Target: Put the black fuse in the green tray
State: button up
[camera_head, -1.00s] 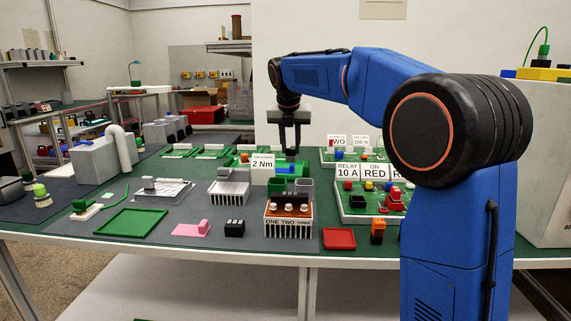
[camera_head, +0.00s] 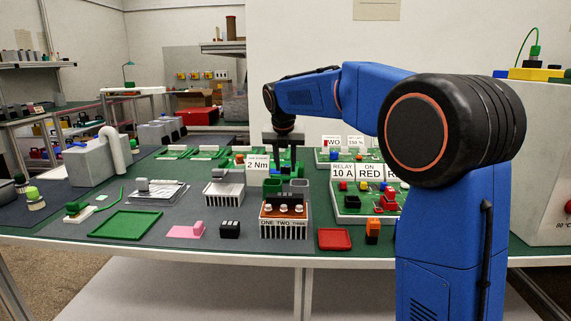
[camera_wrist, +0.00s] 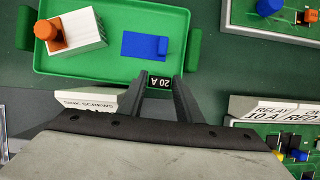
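My gripper (camera_wrist: 161,80) is shut on the black fuse (camera_wrist: 159,84), marked "20 A", which shows upside down between the fingertips in the wrist view. A green tray with side handles (camera_wrist: 85,68) lies under the fingertips, and the fuse overlaps its near wall in the picture. I cannot tell how high the fuse is above it. In the head view my gripper (camera_head: 284,160) is behind a "2 Nm" sign, with the fuse hard to make out. A flat, empty green tray (camera_head: 125,224) lies at the table's front left.
Finned blocks (camera_head: 285,214) stand in front. Green boards (camera_head: 365,195) are at right.

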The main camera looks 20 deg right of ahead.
jog(key=shift+o, duration=0.7)
jog(key=shift+r, duration=0.2)
jog(key=v, duration=1.2)
